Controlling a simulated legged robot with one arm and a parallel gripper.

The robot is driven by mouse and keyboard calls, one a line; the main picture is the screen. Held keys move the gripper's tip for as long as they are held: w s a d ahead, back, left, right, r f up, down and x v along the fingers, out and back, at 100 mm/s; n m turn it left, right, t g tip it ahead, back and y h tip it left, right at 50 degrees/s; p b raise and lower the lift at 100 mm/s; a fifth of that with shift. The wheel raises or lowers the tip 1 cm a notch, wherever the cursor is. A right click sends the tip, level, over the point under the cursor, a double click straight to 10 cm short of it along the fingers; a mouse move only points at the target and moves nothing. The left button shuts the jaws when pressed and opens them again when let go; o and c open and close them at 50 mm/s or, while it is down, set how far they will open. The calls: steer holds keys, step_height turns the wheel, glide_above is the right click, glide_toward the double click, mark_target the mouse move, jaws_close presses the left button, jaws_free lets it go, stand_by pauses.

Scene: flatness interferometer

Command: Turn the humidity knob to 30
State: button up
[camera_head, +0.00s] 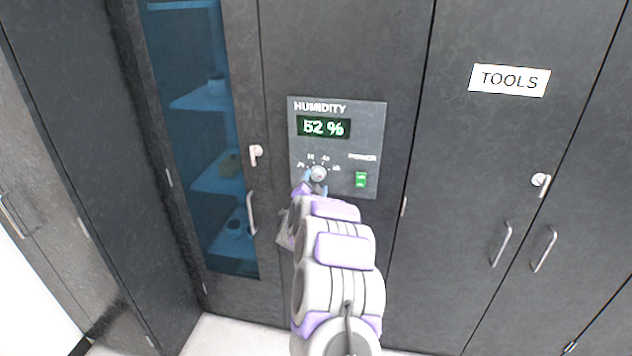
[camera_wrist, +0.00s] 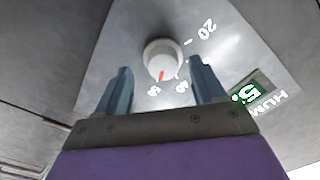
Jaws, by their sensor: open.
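The humidity knob (camera_head: 318,173) is a round light-grey dial on a dark grey panel (camera_head: 368,122). The green display (camera_head: 323,127) above it reads 52 %. In the wrist view the knob (camera_wrist: 160,55) shows a red pointer mark on its lower edge, near two small blurred labels; a 20 label (camera_wrist: 206,28) is at upper right. My gripper (camera_head: 316,187) is at the knob in the head view, partly hidden by my arm. In the wrist view its two blue fingers (camera_wrist: 162,68) are open, one on each side of the knob's lower part; contact cannot be told.
A green power switch (camera_head: 361,179) sits right of the knob on the same panel. A blue-glass cabinet door (camera_head: 205,110) with a handle (camera_head: 251,213) is on the left. A cabinet labelled TOOLS (camera_head: 509,80) with handles (camera_head: 501,245) is on the right.

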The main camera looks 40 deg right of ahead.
mark_target(317, 175)
steer(key=shift+x, duration=1.4)
steer(key=shift+c, duration=0.5)
steer(key=c, duration=0.7)
